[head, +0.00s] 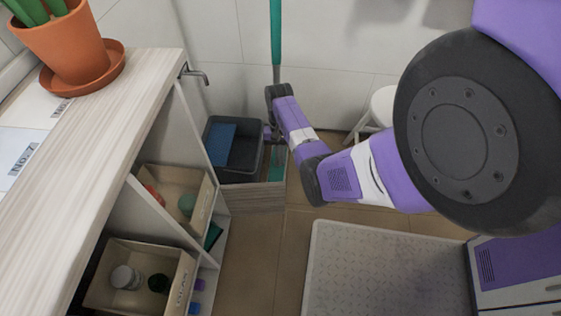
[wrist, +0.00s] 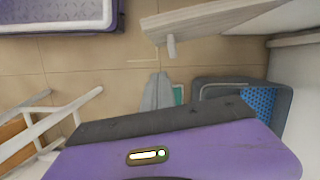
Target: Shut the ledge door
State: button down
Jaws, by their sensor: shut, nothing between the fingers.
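The ledge door (head: 255,196) is a pale wooden panel. It stands open, jutting out from the shelf unit below the ledge. In the wrist view the door (wrist: 215,19) crosses the upper right, with a small pale handle (wrist: 171,47) near its free end. My gripper (head: 269,134) is on the far side of the door, beside a grey bin. Its grey fingers (wrist: 158,88) are shut and empty, apart from the door and its handle in the wrist view. In the head view the door's far face and handle are hidden.
A grey bin (head: 223,158) with a blue item stands behind the door. A teal pole (head: 276,35) leans by the wall. A white stool (head: 381,106) is to the right. Shelf bins (head: 178,290) fill the unit at left. Tiled floor (head: 262,250) in front is clear.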

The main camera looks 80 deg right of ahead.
aim_at(282, 182)
jog(key=a+f+b, duration=0.1)
jog(key=a+f, duration=0.1)
jog(key=s+a+f, duration=0.1)
jog(key=f, duration=0.2)
jog(key=a+f+b, duration=0.1)
jog(key=a+f, duration=0.1)
jog(key=shift+s+a+f+b, duration=0.2)
jog(key=shift+s+a+b, duration=0.05)
jog(key=shift+a+b, duration=0.1)
